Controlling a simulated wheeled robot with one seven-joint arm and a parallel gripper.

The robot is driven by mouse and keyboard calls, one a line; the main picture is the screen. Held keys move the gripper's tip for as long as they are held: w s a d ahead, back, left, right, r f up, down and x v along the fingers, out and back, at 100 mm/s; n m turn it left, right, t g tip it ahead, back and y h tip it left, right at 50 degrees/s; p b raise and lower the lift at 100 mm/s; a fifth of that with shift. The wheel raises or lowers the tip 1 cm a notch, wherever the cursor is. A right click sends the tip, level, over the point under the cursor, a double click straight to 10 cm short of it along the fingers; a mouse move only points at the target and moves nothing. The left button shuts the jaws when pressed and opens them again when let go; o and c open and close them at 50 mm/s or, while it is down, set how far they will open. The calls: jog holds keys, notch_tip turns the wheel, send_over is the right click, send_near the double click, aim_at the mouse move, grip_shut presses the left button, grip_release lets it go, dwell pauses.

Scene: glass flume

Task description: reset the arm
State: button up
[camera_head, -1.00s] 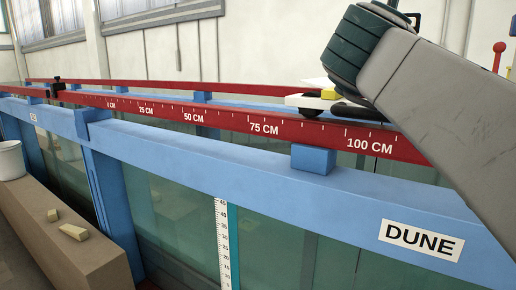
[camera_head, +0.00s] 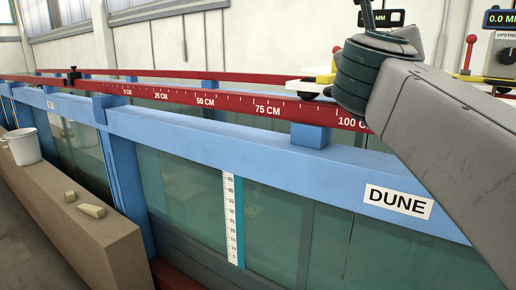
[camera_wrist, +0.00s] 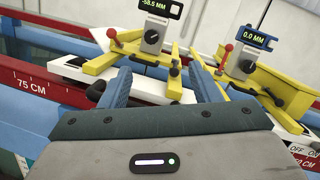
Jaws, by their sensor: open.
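My gripper (camera_wrist: 160,62) shows in the wrist view with its two blue-grey fingers spread apart. Nothing is held between them. Beyond the fingertips stands a yellow instrument carriage with a grey post and a display (camera_wrist: 160,8) reading about -58.5 MM. Whether the fingers touch anything there cannot be told. In the head view my grey arm fills the right side, bent at a dark ribbed joint. The gripper itself cannot be made out in that view.
The flume's blue frame (camera_head: 240,145) carries a red scale rail (camera_head: 228,99). A second yellow carriage with a 0.0 MM display (camera_wrist: 257,38) stands to the right. A white bucket (camera_head: 22,147) and pale blocks (camera_head: 91,211) sit on the brown ledge (camera_head: 95,245) at left.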

jog(key=a+f+n+g+y, duration=0.1)
jog(key=a+f+n+y, duration=0.3)
jog(key=f+n, duration=0.35)
jog(key=w+a+f+n+g+y, duration=0.1)
jog(key=a+f+n+y, duration=0.25)
jog(key=f+n, duration=0.45)
jog(key=a+f+n+g+y, duration=0.1)
jog(key=a+f+n+y, duration=0.25)
jog(key=f+n, duration=0.45)
jog(key=s+d+f+n+g+h, duration=0.1)
jog(key=s+d+f+n+g, duration=0.2)
jog(key=f, duration=0.9)
jog(key=s+d+f+n+g+h, duration=0.1)
jog(key=s+d+f+n+g, duration=0.2)
jog(key=s+f+n+g, duration=0.6)
jog(key=s+f+n, duration=0.1)
jog(key=s+f, duration=0.1)
jog(key=s, duration=0.3)
jog(key=shift+f+n+h, duration=0.3)
jog(key=shift+f+n, duration=0.05)
